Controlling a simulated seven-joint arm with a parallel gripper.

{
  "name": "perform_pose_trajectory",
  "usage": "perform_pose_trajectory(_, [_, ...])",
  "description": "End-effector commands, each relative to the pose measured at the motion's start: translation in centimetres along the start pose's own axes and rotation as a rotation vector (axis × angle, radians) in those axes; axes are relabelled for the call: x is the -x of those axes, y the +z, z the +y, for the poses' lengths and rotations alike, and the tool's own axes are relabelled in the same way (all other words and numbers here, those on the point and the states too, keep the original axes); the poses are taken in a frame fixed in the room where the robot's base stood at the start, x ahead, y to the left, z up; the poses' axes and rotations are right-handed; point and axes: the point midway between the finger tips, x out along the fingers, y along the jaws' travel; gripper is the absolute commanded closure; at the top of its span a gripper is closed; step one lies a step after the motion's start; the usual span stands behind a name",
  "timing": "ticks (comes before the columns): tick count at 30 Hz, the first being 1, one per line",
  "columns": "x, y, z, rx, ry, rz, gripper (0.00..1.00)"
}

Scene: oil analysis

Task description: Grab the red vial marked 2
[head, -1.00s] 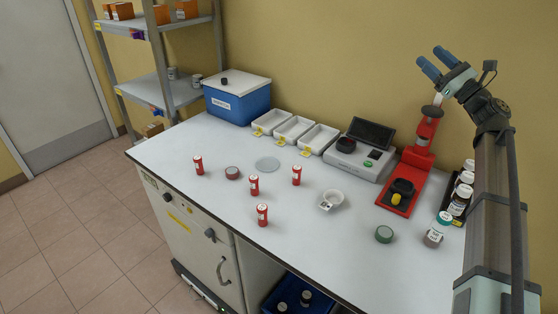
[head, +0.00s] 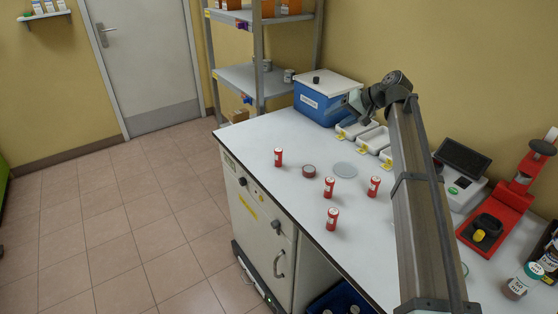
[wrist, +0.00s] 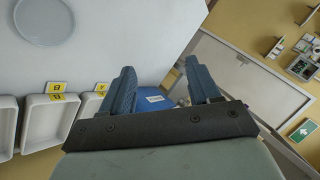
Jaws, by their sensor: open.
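Several red vials with white caps stand upright on the white bench in the head view: one at the far left (head: 278,158), one in the middle (head: 329,189), one on the right (head: 373,187) and one nearest the front edge (head: 332,220). Their markings are too small to read, so I cannot tell which is marked 2. My gripper (head: 356,106) is near the blue box and white trays at the back, apart from the vials. In the wrist view its blue fingers (wrist: 160,72) are spread with nothing between them. No vial shows in the wrist view.
A blue box (head: 325,104) with a white lid stands at the back, beside white trays (head: 373,138). A dark reddish disc (head: 309,171) and a pale round plate (head: 345,170) lie among the vials. A red press (head: 497,217) stands at the right. My arm hides part of the bench.

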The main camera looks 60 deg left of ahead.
Motion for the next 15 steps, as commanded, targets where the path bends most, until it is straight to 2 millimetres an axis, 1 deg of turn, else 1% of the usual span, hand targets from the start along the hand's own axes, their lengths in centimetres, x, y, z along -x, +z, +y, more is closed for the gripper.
perform_pose_trajectory(1, [-2.1, 0.3, -1.4, 0.091, 0.041, -0.042, 0.39])
perform_pose_trajectory(6, [-7.6, 2.1, -4.9, 0.411, 0.180, -0.193, 0.39])
perform_pose_trajectory(9, [-10.1, 3.1, -6.8, 0.577, 0.246, -0.281, 0.39])
perform_pose_trajectory(12, [-11.8, 4.0, -8.3, 0.710, 0.296, -0.354, 0.39])
perform_pose_trajectory(15, [-12.9, 4.5, -9.3, 0.803, 0.330, -0.407, 0.39])
